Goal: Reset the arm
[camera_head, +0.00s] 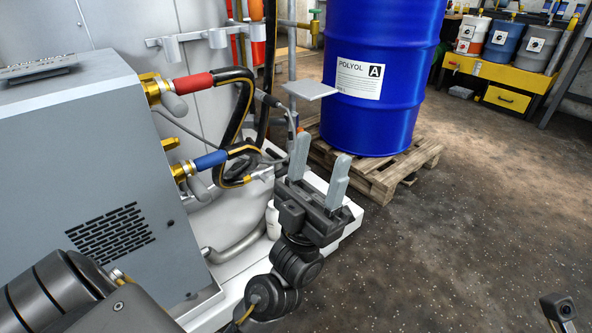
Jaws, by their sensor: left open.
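My left gripper (319,174) is in the middle of the head view, with its two grey fingers pointing up and apart. It is open, and nothing shows between its fingers. It stands in front of the wooden pallet (432,150) and the large blue drum (385,50) labelled POLYOL A. The gripper appears apart from the drum. Part of my dark arm shows at the lower left. A small dark piece with a round lens-like face shows at the lower right edge; I cannot tell whether it belongs to my right arm. No right gripper fingers are seen.
A grey machine cabinet (90,170) fills the left, with a red-sleeved hose (193,84) and a blue-sleeved hose (210,160) by the gripper. A flat grey plate (309,90) is near the drum. A yellow bench (500,72) holds several buckets at the back right. The floor at right is clear.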

